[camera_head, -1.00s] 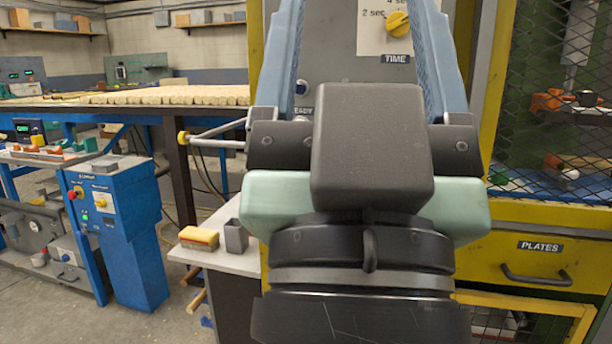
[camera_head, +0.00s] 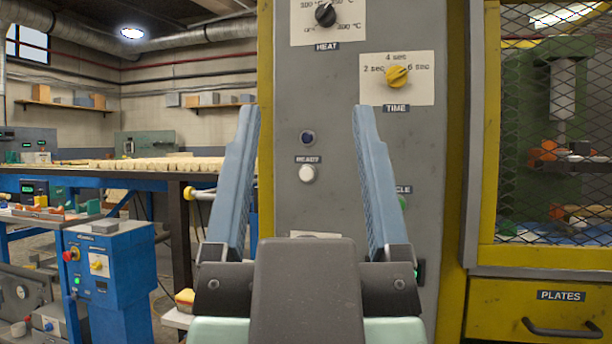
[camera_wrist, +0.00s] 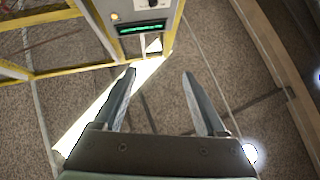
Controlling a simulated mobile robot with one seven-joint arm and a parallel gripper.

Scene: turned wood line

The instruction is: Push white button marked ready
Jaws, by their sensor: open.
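The white button (camera_head: 307,174) is on the grey control panel (camera_head: 345,240), just below the READY label (camera_head: 308,159). A dark blue round lamp or button (camera_head: 307,138) sits above that label. My gripper (camera_head: 305,110) is open and empty in front of the panel. In the head view the white button shows between its two blue-grey fingers. In the wrist view the open fingers (camera_wrist: 161,72) point over the floor, with a green-lit display (camera_wrist: 142,28) beyond them. The white button cannot be made out there. I cannot tell the gap between fingertips and panel.
A black HEAT knob (camera_head: 325,14) and a yellow TIME knob (camera_head: 397,76) are higher on the panel. A green button (camera_head: 402,202) is partly hidden behind the right finger. A yellow-framed mesh guard (camera_head: 550,130) stands right; a blue control box (camera_head: 108,265) stands left.

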